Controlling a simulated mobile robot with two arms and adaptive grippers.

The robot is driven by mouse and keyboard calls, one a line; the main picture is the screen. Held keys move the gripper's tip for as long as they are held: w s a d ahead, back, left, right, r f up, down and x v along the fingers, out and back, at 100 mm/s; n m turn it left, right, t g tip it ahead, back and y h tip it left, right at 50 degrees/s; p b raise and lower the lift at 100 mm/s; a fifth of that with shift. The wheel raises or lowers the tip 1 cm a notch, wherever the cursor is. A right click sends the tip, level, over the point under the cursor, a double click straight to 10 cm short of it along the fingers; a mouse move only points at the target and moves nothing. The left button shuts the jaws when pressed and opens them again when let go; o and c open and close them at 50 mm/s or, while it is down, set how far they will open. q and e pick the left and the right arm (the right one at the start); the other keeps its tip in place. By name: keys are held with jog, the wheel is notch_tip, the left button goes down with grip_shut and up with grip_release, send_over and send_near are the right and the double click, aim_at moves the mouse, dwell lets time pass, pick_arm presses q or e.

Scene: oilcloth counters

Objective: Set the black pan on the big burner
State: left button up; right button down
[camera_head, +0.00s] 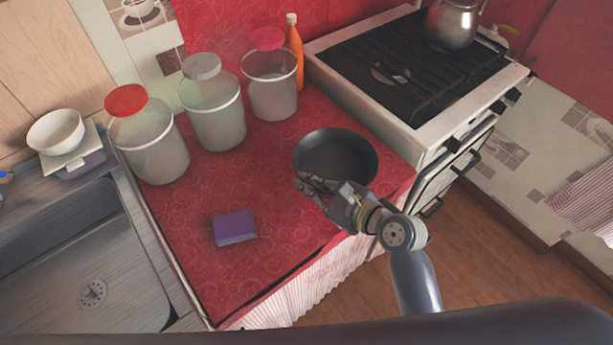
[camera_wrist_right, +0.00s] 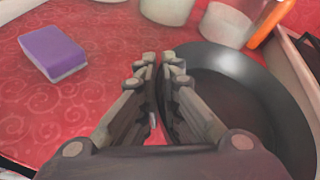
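The black pan (camera_head: 340,152) is at the right end of the red counter, beside the stove; whether its base touches the cloth is hard to tell. It fills the right of the right wrist view (camera_wrist_right: 235,95). My right gripper (camera_head: 322,192) is at the pan's near rim. In the wrist view its fingers (camera_wrist_right: 160,68) are close together with the pan's wall between them. The pan's handle is not seen. The stove (camera_head: 432,137) has a dark grate; a round burner (camera_head: 390,74) shows bare at its left part. My left gripper is out of view.
A metal kettle (camera_head: 453,24) stands on the stove's far right. An orange bottle (camera_head: 294,55) and lidded jars (camera_head: 273,92) (camera_head: 213,112) (camera_head: 150,145) line the counter's back. A purple sponge (camera_head: 234,227) lies at front left. A sink (camera_head: 85,265) is at left.

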jog(key=shift+s+d+r, duration=0.1)
jog(key=shift+s+r, duration=0.1)
jog(key=shift+s, duration=0.15)
jog(key=shift+d, duration=0.1)
jog(key=shift+d+r, duration=0.1)
jog(key=shift+d, duration=0.2)
jog(key=shift+y, duration=0.3)
jog(key=d+r, duration=0.1)
jog(key=d, duration=0.1)
jog(key=d+r, duration=0.1)
jog(key=d, duration=0.2)
jog(key=s+d+r, duration=0.1)
jog(key=d, duration=0.2)
jog(key=shift+d+r, duration=0.2)
jog(key=shift+r, duration=0.15)
jog(key=s+d+r+n+g+y, duration=0.1)
jog(key=s+d+r+n+g, duration=0.1)
jog(key=d+r, duration=0.4)
jog(key=shift+s+r+n, duration=0.3)
jog(key=shift+s+r, duration=0.55)
jog(key=shift+r, duration=0.7)
jog(key=shift+f, duration=0.1)
